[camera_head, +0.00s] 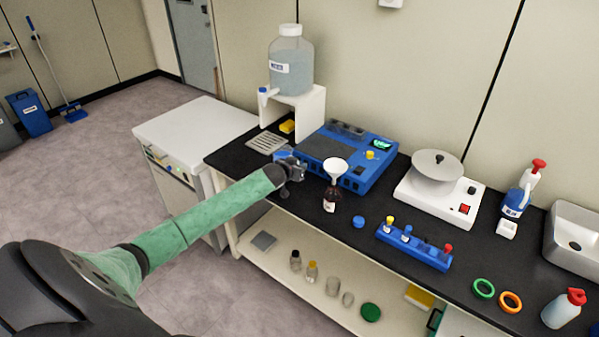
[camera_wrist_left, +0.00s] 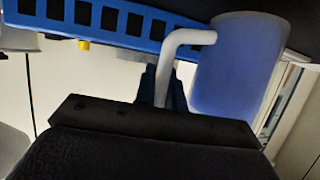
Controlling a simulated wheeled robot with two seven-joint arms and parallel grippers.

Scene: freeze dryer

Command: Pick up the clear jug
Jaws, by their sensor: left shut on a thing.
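The jug (camera_wrist_left: 238,65) shows in the left wrist view as a bluish, see-through cylinder with a pale bent handle (camera_wrist_left: 187,38). My left gripper (camera_wrist_left: 160,85) is shut on that handle, and the jug's body is to the right of the fingers. In the head view my left gripper (camera_head: 291,167) is over the left part of the black bench top, in front of the blue machine. I cannot tell whether the jug touches the bench. My right gripper is not in view.
The blue machine (camera_head: 362,181) is just behind the gripper. A brown bottle (camera_head: 331,200) with a white funnel (camera_head: 336,168) stands close to its right. A drain grille (camera_head: 266,143) and a large water bottle (camera_head: 290,62) on a white stand (camera_head: 309,110) are behind left.

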